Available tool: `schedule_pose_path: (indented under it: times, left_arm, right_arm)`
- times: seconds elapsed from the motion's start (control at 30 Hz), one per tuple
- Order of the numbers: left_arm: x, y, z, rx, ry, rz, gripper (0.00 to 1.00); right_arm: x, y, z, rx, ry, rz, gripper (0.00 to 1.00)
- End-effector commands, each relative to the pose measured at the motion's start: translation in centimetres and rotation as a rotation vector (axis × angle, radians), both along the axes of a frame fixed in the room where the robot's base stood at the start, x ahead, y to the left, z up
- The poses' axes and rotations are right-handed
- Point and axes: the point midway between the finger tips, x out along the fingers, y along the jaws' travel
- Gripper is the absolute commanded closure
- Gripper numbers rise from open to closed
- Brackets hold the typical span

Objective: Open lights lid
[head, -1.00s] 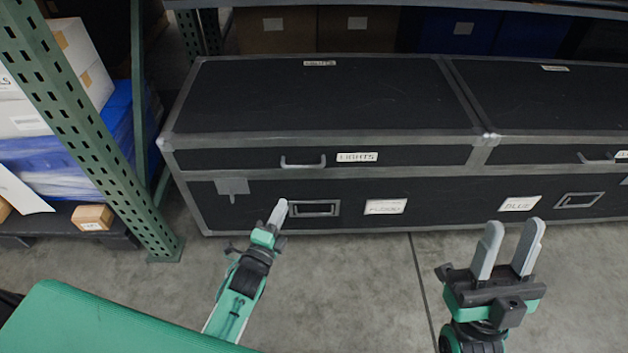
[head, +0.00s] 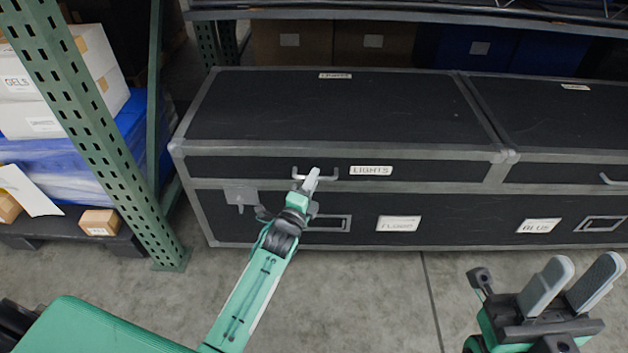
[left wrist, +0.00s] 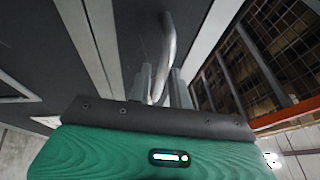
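The lights lid (head: 430,172) is the shut upper left section of a long black case with grey edging. It has a white LIGHTS label (head: 371,171) and a grey bar handle (head: 331,175) on its front face. My left gripper (head: 312,175) is at this handle and hides part of it. In the left wrist view the handle (left wrist: 168,45) runs between the two fingers (left wrist: 161,85), which stand apart with gaps beside the bar. My right gripper (head: 575,280) is open and empty, low on the right, in front of the case.
A second lid (head: 590,115) adjoins on the right. The case's lower front (head: 470,220) has labels, a latch plate (head: 240,195) and recessed handles. A green rack post (head: 120,170) stands close on the left, and a shelf edge (head: 400,17) runs behind and above. The floor (head: 370,300) is clear.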

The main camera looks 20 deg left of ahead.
Motion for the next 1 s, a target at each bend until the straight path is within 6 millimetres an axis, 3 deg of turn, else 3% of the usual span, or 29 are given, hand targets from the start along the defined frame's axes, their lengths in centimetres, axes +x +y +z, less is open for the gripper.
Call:
schedule_pose_path:
  times: [0.43, 0.47, 0.57, 1.0]
  left_arm:
    - [1.06, -0.15, 0.25, -0.001, 0.000, 0.000, 0.80]
    - [1.06, -0.16, 0.24, -0.001, 0.000, 0.000, 0.82]
    - [1.05, -0.15, 0.24, -0.001, 0.000, 0.000, 1.00]
    - [1.08, -0.13, 0.61, -0.002, 0.004, 0.000, 1.00]
  right_arm:
    - [-0.01, 0.01, 0.07, 0.000, -0.006, 0.000, 0.64]
    - [-0.01, 0.01, 0.07, 0.001, -0.006, 0.000, 0.64]
    - [0.00, 0.01, 0.08, 0.001, -0.007, 0.000, 0.64]
    - [0.00, -0.01, 0.51, 0.004, -0.009, -0.001, 0.64]
